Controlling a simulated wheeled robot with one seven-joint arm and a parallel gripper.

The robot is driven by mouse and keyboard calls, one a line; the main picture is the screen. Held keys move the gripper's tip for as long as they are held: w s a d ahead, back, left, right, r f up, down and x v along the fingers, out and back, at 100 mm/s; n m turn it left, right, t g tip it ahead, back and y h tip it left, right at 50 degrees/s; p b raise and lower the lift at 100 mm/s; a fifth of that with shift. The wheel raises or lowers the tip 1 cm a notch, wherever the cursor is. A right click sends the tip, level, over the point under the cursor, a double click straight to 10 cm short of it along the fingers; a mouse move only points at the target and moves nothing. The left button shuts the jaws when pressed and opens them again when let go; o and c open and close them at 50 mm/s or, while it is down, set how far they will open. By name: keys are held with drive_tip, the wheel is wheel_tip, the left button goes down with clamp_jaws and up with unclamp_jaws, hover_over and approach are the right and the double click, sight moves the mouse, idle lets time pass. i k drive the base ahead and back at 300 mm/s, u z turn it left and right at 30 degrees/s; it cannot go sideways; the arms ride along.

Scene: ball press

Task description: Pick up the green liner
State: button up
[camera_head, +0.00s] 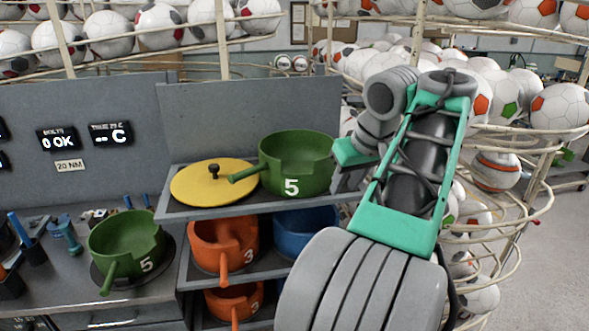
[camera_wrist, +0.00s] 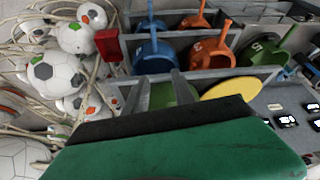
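One green liner (camera_head: 296,163), a pot-like bowl marked 5 with a notch and a handle, sits on the top shelf. Its handle points left over the yellow lid. Another green liner (camera_head: 128,244), also marked 5, stands on the bench at the lower left; it also shows in the wrist view (camera_wrist: 262,50). My gripper (camera_wrist: 158,77) shows two grey fingers standing apart in the wrist view, with nothing held. The shelf liner (camera_wrist: 162,95) shows beyond and between the fingers, partly hidden. In the head view my arm is right of the shelf; the fingertips are not clear there.
A yellow lid (camera_head: 213,182) lies left of the shelf liner. Orange pots (camera_head: 222,250) and a blue pot (camera_head: 305,230) fill the lower shelves. A grey back panel (camera_head: 250,115) stands behind the shelf. Wire racks of footballs (camera_head: 560,108) stand close on the right.

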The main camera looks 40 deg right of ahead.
sight(296, 164)
drive_tip(key=i, duration=1)
